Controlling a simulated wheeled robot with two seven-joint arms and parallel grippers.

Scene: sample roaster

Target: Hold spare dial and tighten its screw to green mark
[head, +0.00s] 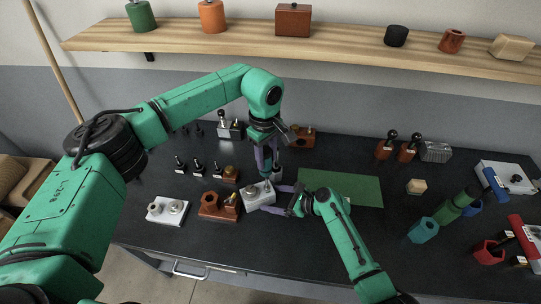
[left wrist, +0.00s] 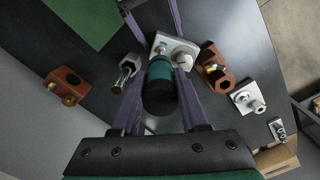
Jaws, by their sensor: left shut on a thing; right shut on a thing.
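A white block (head: 257,197) with round metal parts on top, seemingly the spare dial, is at the middle of the dark bench. It also shows in the left wrist view (left wrist: 160,45). My right gripper (head: 276,198) is shut on it from the right. My left gripper (head: 267,165) is shut on a teal tool with a black end (left wrist: 160,78), held roughly upright over the block. The tool hides part of the block's top; I cannot tell whether its tip touches the screw. I cannot make out a green mark.
A second white block (head: 166,211) and an orange-brown block (head: 219,207) stand to the left. A green mat (head: 350,187) lies to the right. A teal hexagonal holder (head: 422,230) and red hexagonal holder (head: 488,252) stand farther right. A wooden shelf (head: 345,51) runs above.

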